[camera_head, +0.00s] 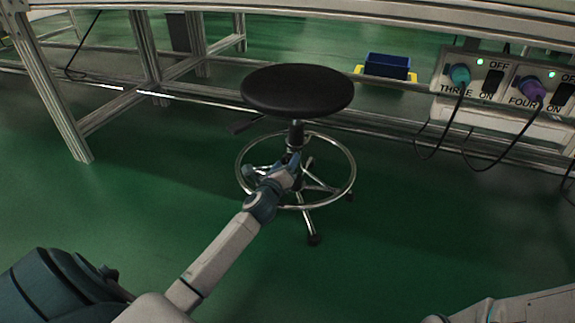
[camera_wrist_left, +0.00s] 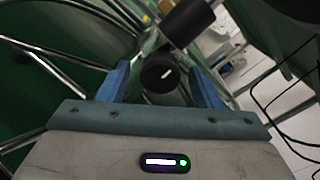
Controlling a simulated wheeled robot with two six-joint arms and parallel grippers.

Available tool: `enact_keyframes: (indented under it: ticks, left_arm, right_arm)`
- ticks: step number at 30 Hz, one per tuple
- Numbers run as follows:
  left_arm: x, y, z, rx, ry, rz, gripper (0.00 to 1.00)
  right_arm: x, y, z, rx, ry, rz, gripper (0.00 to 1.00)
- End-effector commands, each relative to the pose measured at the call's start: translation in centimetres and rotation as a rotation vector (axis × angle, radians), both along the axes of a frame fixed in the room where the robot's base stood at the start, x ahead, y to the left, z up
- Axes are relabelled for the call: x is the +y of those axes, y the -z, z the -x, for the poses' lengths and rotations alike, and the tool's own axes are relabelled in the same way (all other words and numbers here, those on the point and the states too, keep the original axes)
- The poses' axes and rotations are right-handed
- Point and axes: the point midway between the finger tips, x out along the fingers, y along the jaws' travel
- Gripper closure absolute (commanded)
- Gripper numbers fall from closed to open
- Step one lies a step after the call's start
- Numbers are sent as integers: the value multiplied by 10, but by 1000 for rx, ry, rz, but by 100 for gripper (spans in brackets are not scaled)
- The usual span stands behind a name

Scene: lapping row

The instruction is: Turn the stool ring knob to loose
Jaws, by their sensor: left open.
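The stool has a round black seat (camera_head: 297,90), a central column and a chrome foot ring (camera_head: 352,182). The ring knob (camera_wrist_left: 160,73) is round and black with a short white mark, slightly tilted, in the left wrist view. My left gripper (camera_head: 291,161) reaches the column just below the seat, at ring height. Its two blue fingers are open and stand on either side of the knob, with the knob between them; I cannot tell any contact. In the head view the gripper hides the knob. My right gripper is not in view; only part of that arm shows lower right.
A panel with coloured knobs and switches (camera_head: 490,80) hangs on the bench frame at the right, with loose black cables below. A blue bin (camera_head: 387,66) stands behind the stool. A seat lever (camera_head: 245,126) sticks out left. Green floor around the stool is clear.

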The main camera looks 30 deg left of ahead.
Motion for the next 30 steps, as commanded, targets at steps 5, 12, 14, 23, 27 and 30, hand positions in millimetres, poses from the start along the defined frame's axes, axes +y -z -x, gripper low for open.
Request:
enact_keyframes:
  ticks: [5, 12, 14, 23, 27, 30]
  left_arm:
    - [4, 1, -16, -1, -1, -1, 41]
    - [4, 0, -19, 0, 0, -1, 41]
    - [4, 0, -19, 0, 0, -1, 41]
    - [4, 0, -19, 0, 0, -1, 86]
    - [4, 0, -19, 1, 0, -5, 86]
    - [4, -1, -19, 5, 0, -20, 86]
  right_arm:
    - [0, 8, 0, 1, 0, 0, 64]
    - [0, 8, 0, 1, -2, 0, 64]
    - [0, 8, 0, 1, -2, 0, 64]
    - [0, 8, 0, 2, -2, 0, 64]
    - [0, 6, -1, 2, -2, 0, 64]
    - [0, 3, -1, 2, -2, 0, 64]
